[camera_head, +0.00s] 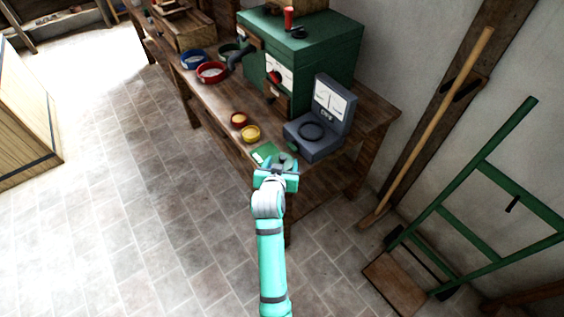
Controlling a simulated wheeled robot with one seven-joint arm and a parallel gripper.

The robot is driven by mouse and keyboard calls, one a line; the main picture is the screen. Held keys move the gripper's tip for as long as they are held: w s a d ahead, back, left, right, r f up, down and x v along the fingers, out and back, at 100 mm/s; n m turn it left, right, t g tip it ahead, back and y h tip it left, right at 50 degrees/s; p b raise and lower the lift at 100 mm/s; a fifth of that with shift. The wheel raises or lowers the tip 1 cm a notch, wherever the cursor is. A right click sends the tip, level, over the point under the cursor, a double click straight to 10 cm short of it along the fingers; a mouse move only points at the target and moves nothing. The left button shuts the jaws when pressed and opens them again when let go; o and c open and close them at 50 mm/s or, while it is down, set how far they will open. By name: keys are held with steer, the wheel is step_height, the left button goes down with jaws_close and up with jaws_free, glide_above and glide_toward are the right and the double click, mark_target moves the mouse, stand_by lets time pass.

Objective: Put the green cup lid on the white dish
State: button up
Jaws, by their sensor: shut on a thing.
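My gripper (278,168) is over the near end of the wooden bench, seen from behind and above. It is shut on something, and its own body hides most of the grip. A small round green piece, which looks like the green cup lid (287,160), shows at the fingertips; it is too small to tell for certain that this is what the jaws hold. A flat green card-like thing (264,152) lies just left of the gripper. I cannot make out a white dish.
On the bench (222,103) stand a small red cup (239,120), a yellow cup (250,134), a grey instrument (318,140), coloured bowls (211,73) and a large green machine (305,55). A green hand truck (485,165) leans at right.

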steer(key=shift+f, duration=0.2)
steer(key=o, duration=1.1)
steer(key=shift+d, duration=0.1)
steer(key=shift+w, duration=0.15)
steer(key=shift+w, duration=0.1)
